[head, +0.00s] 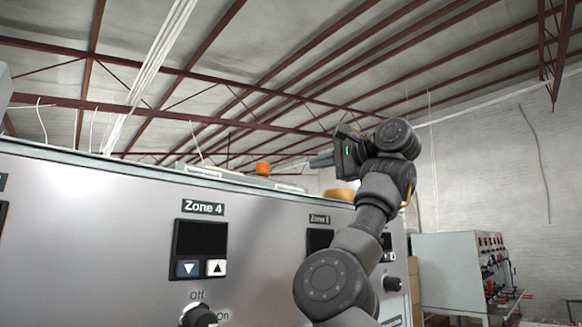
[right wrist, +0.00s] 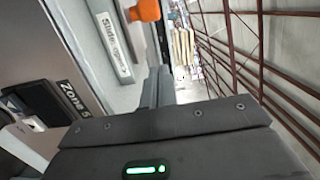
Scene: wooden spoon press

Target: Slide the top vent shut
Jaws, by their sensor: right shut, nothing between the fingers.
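The top of the grey control cabinet (head: 110,175) shows only as a thin edge in the head view. An orange knob (head: 263,169) stands up there, and it also shows at the top of the right wrist view (right wrist: 146,10). A pale plate lettered "Slide" (right wrist: 111,46) lies beside it in the right wrist view; the rest of its lettering is hard to read. My right gripper (head: 313,161) is shut and empty, above the cabinet top and right of the orange knob, apart from it. My left gripper is not in view.
The cabinet front has a "Zone 4" display (head: 201,240) with arrow buttons and a dark knob (head: 198,315). A yellowish round thing (head: 340,193) sits behind my right arm. Another cabinet (head: 447,270) stands at the right.

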